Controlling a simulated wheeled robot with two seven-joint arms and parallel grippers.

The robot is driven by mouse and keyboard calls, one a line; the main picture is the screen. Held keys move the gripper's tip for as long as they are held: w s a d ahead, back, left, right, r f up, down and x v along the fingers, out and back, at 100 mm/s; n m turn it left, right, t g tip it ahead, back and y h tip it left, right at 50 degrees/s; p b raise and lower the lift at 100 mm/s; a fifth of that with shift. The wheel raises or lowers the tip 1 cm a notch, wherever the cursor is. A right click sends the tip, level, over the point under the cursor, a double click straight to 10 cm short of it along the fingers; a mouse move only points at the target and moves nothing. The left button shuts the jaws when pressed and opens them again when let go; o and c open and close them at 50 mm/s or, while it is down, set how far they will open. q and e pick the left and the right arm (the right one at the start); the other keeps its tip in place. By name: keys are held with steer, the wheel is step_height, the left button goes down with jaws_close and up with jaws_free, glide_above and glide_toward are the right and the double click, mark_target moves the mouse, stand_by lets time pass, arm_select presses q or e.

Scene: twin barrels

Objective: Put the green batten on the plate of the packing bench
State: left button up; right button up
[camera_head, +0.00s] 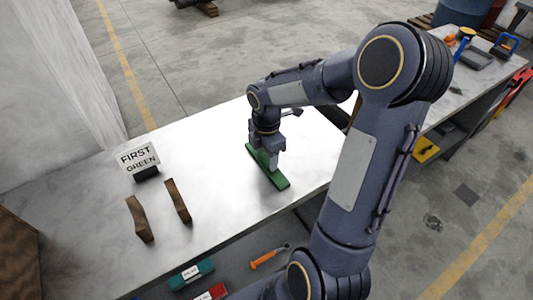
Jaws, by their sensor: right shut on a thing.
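The green batten (280,181) is a long flat bar at the middle of the bright metal bench top (225,215). My right gripper (271,166) points down and is shut on the batten near its middle. The batten lies level, at or very near the bench surface; I cannot tell whether it touches. No separate plate stands out from the bench top; my right arm hides part of the bench's right side. My left gripper is not in view.
Two brown wooden blocks (137,219) (178,201) and a sign reading "FIRST GREEN" (140,158) stand on the bench's left. A lower shelf holds an orange-handled tool (268,257) and a teal box (191,274). Another bench (460,85) with tools is at upper right.

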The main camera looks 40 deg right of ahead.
mark_target(266, 157)
steer(key=o, duration=1)
step_height(266, 157, up, 12)
steer(key=p, duration=0.1)
steer(key=s+a+m+t+y, duration=0.3)
steer(key=s+a+m+t, duration=0.2)
steer(key=s+a+m, duration=0.8)
steer(key=s+m, duration=0.3)
steer(key=m, duration=0.2)
steer(key=shift+f+m+t+y, duration=0.25)
steer(key=shift+m+t+y, duration=0.05)
steer(key=shift+y, duration=0.1)
